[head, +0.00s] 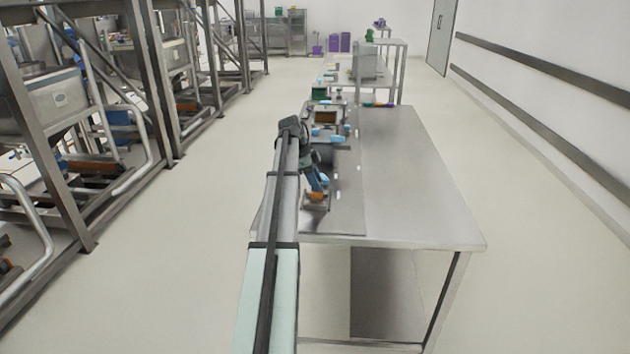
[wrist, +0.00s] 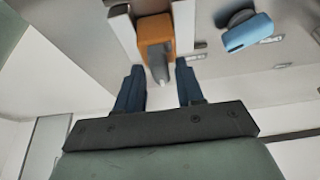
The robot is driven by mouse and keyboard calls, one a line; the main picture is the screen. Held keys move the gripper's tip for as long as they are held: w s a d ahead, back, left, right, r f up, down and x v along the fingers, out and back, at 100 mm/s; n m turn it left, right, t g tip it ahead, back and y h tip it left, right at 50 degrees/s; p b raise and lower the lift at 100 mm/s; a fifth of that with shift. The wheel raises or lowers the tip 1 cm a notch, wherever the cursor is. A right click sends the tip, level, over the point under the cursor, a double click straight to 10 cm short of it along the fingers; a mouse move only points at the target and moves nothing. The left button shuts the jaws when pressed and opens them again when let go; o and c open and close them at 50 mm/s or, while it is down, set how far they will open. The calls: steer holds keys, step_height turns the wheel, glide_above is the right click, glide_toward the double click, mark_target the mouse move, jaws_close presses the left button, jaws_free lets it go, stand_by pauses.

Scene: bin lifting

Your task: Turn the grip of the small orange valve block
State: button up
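The small orange valve block (wrist: 155,36) sits in a pale bracket in the wrist view, top middle. A grey grip (wrist: 160,68) sticks out from it toward my gripper. My gripper (wrist: 158,76) is open, with one blue finger on each side of the grip and a gap showing on both sides. I cannot tell whether either finger touches the block. In the head view the orange block (head: 316,197) is small, near the front left of the table, with my gripper (head: 319,182) right above it.
A light blue handle (wrist: 247,33) on a round base is right of the block in the wrist view. The steel table (head: 410,190) is bare on its right side. Several small fixtures, one with a brown panel (head: 325,117), stand along its left side farther back.

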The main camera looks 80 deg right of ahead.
jaws_close()
steer(key=shift+a+n, duration=0.1)
steer(key=shift+n, duration=0.6)
steer(key=n+h, duration=0.1)
steer(key=n, duration=0.2)
steer(key=shift+a+h, duration=0.15)
steer(key=shift+h, duration=0.25)
steer(key=n+t+h, duration=0.1)
steer(key=n, duration=0.3)
steer(key=shift+s+n, duration=0.1)
steer(key=shift+n, duration=0.2)
steer(key=n, duration=0.2)
steer(key=n+t+h, duration=0.1)
steer(key=n, duration=0.1)
steer(key=shift+s+n+t, duration=0.1)
steer(key=shift+n+t, duration=0.2)
steer(key=shift+s+n+t+h, duration=0.15)
steer(key=shift+n+t, duration=0.3)
steer(key=shift+n, duration=0.65)
steer(key=shift+w+n+t+h, duration=0.1)
steer(key=shift+n+t+h, duration=0.25)
steer(key=shift+n, duration=0.75)
